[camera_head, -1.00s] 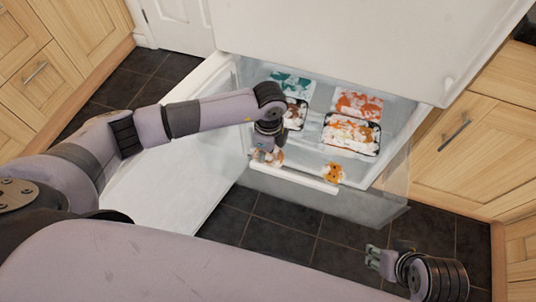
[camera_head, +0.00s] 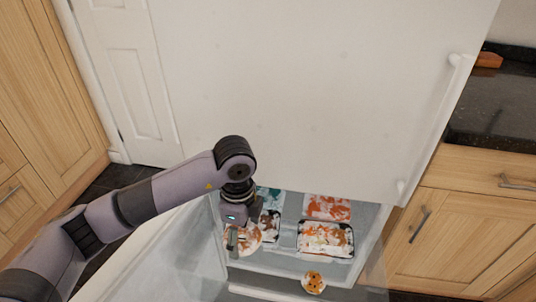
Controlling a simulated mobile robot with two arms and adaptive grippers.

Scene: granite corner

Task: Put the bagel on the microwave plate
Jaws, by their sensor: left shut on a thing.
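My left gripper (camera_head: 233,238) reaches down at the left side of the open freezer drawer. It is shut on a round, pale, frosted thing with orange-brown patches, which looks like the bagel (camera_head: 247,240). The fingers hide part of it. A smaller golden round item with dark spots (camera_head: 314,282) lies apart, near the drawer's front. No microwave or microwave plate is in view. My right gripper is not in view.
The open drawer (camera_head: 285,265) holds frosted packs, among them a black-edged tray (camera_head: 325,239) and a red-orange pack (camera_head: 327,207). The white upper fridge door (camera_head: 310,90) is closed behind the arm. A dark counter (camera_head: 497,110) stands at right.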

